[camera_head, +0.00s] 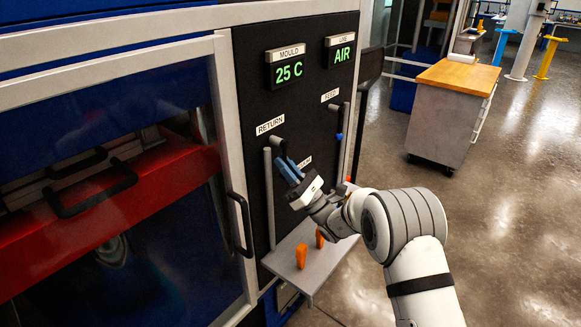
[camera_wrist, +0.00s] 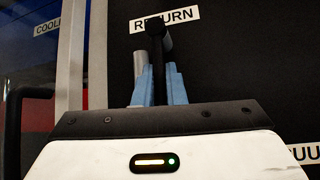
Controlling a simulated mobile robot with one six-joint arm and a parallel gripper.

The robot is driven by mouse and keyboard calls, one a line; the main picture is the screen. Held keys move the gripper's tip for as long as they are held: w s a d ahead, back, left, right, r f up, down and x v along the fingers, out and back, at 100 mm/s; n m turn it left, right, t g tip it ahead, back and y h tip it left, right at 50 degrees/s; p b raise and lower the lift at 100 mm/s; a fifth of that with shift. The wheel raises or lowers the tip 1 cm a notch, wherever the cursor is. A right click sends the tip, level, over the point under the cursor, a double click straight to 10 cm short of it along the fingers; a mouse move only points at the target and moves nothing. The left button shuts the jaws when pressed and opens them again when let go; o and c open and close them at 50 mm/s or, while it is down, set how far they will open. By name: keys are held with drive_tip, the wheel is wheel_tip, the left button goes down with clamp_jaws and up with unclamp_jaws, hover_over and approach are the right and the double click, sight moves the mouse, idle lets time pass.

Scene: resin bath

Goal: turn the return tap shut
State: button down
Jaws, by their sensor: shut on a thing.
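The return tap's handle (camera_head: 280,145) is a dark lever under the RETURN label (camera_head: 270,124) on the black panel, beside a vertical grey pipe (camera_head: 269,195). In the wrist view the lever (camera_wrist: 157,60) stands upright between the blue fingers. My gripper (camera_head: 288,170) is shut on the lever; in the wrist view the gripper (camera_wrist: 158,88) has one blue finger on each side of it. The lower part of the lever is hidden by my fingers and the gripper body.
The feed tap (camera_head: 339,130) and its pipe are to the right. A grey shelf (camera_head: 325,265) with orange pieces (camera_head: 301,257) juts out below. A glazed door with a black handle (camera_head: 241,222) is at left. A wood-topped cabinet (camera_head: 455,105) stands on open floor at right.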

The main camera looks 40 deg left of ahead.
drive_tip(key=c, duration=1.6)
unclamp_jaws()
drive_tip(key=shift+s+a+f, duration=0.15)
drive_tip(key=shift+s+a, duration=0.05)
drive_tip(key=shift+s, duration=0.05)
drive_tip(key=shift+c, duration=0.2)
drive_tip(key=shift+o, duration=0.8)
drive_tip(key=shift+w+a, duration=0.1)
drive_tip(key=b+v, duration=0.1)
drive_tip(key=v, duration=0.7)
